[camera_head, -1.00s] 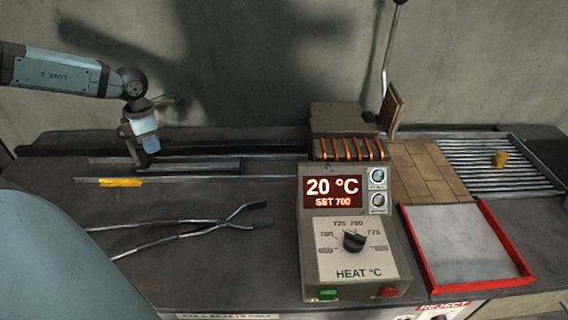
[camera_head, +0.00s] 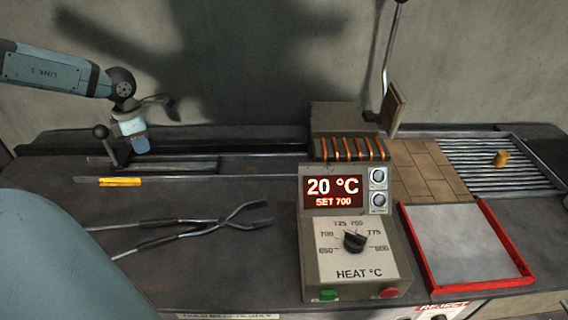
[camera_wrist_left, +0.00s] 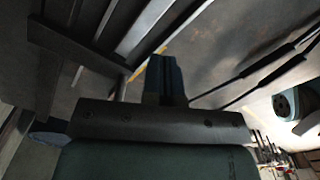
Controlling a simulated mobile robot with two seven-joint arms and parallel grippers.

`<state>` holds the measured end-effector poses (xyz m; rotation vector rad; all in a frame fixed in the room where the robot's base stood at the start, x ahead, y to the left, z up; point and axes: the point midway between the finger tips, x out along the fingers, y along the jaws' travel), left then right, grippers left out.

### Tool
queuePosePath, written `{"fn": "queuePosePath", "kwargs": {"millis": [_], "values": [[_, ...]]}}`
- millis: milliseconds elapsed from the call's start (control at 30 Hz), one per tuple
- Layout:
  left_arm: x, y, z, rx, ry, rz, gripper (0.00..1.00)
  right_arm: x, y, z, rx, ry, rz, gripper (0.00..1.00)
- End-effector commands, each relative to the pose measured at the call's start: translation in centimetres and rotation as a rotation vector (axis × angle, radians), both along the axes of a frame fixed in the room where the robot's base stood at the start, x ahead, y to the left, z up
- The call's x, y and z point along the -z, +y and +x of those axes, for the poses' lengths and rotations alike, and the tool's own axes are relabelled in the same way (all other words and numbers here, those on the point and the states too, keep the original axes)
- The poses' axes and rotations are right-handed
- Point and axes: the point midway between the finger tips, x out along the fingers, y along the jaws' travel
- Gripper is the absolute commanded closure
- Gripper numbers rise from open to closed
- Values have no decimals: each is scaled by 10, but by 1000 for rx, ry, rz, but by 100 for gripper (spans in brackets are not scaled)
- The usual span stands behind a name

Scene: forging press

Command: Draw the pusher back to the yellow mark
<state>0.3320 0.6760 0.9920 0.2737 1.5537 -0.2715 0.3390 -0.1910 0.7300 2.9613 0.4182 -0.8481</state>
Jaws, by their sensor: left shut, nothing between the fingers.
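The pusher's dark ball-topped handle (camera_head: 101,132) stands at the left end of a slotted track (camera_head: 190,165) on the bench, tilted a little to the left. Its foot is level with the yellow mark (camera_head: 120,182), which lies just in front of the track. My left gripper (camera_head: 142,147) is shut and empty, just right of the handle and apart from it, above the track. In the left wrist view the shut fingers (camera_wrist_left: 165,80) point at the bench, with part of the yellow mark (camera_wrist_left: 150,58) beside them. My right gripper is not in view.
Tongs (camera_head: 200,230) lie on the bench in front of the track. A heater box (camera_head: 350,240) reading 20 °C, set 700, stands at the middle. A red-rimmed tray (camera_head: 428,268) and a rack (camera_head: 495,178) with a small yellow-brown cylinder (camera_head: 501,158) are at the right.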

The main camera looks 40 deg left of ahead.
Motion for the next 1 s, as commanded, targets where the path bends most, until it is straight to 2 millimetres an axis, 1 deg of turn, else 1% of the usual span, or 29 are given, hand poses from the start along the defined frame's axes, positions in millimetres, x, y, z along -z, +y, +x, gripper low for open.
{"fn": "queuePosePath", "kwargs": {"millis": [33, 167, 367, 400, 500, 1000], "values": [[5, -1, 1, 0, 0, 0, 100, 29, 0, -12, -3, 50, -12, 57], [4, -1, 1, 0, 0, 0, 100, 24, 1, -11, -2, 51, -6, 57], [3, -1, 1, 0, 0, 0, 100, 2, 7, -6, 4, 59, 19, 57], [-4, -1, 1, 0, 0, 1, 100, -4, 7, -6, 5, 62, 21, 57], [-19, -1, 0, 0, 0, 0, 100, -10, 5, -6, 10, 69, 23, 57], [-81, -1, 1, 0, 0, 0, 100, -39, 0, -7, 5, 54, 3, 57]]}}
